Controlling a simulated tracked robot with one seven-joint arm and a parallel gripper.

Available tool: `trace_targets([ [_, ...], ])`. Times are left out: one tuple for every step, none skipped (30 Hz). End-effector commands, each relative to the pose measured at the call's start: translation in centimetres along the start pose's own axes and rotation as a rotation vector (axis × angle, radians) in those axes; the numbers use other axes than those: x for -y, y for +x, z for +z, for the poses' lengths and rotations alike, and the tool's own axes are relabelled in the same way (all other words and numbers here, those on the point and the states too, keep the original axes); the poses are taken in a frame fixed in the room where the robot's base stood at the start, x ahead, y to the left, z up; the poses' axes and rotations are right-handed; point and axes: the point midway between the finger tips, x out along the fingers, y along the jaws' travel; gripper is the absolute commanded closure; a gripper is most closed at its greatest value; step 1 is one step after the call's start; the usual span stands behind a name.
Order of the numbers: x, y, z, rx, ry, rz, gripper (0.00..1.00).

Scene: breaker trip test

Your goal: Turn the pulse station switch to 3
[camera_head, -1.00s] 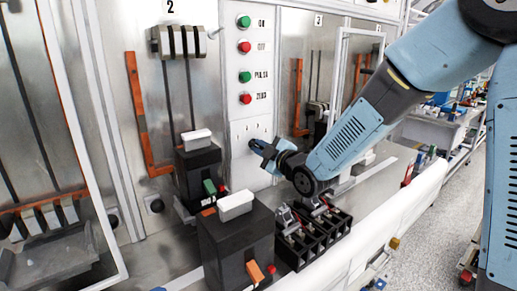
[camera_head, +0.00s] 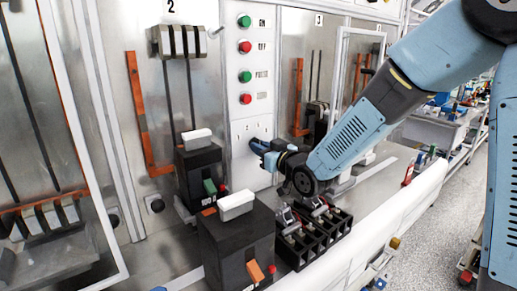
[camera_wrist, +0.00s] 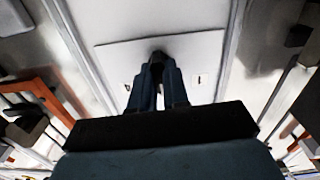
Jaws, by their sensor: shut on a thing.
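The pulse station panel (camera_head: 245,178) is a white plate with small position marks, below the column of green and red buttons. My gripper (camera_head: 257,146) reaches it from the right, with its blue fingers at the plate. In the wrist view my gripper (camera_wrist: 157,70) is shut on the dark switch knob (camera_wrist: 158,56) at the plate (camera_wrist: 195,50). The fingers hide most of the knob, so I cannot tell which position it points to. Small marks show on the plate on both sides of the fingers.
Two black breaker blocks with white handles, one nearer (camera_head: 240,245) and one farther (camera_head: 199,170), stand left of my gripper. A black divided tray (camera_head: 312,238) lies below my arm. Green and red buttons (camera_head: 245,47) are above the panel.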

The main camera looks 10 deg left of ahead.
Motion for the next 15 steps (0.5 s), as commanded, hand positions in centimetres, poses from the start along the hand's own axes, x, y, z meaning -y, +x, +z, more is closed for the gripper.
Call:
trace_targets([
  [-0.01, 0.12, -0.21, -0.005, 0.041, 0.000, 1.00],
  [-0.02, 0.12, -0.22, -0.005, 0.066, 0.000, 1.00],
  [-0.02, 0.12, -0.22, -0.005, 0.099, 0.000, 1.00],
  [-0.04, 0.12, -0.23, -0.005, 0.123, 0.000, 1.00],
  [-0.06, 0.12, -0.23, -0.005, 0.147, 0.000, 1.00],
  [-0.09, 0.12, -0.23, -0.005, 0.176, 0.001, 1.00],
  [-0.11, 0.12, -0.23, -0.005, 0.197, 0.001, 1.00],
  [-0.13, 0.12, -0.23, -0.005, 0.217, 0.001, 1.00],
  [-0.14, 0.12, -0.24, -0.006, 0.242, 0.001, 1.00],
  [-0.14, 0.12, -0.24, -0.006, 0.260, 0.001, 1.00],
  [-0.15, 0.12, -0.25, -0.006, 0.276, 0.001, 1.00],
  [-0.14, 0.12, -0.25, -0.006, 0.297, 0.001, 1.00],
  [-0.14, 0.13, -0.26, -0.006, 0.310, 0.001, 1.00],
  [-0.14, 0.13, -0.26, -0.006, 0.324, 0.001, 1.00],
  [-0.14, 0.13, -0.27, -0.006, 0.339, 0.001, 1.00],
])
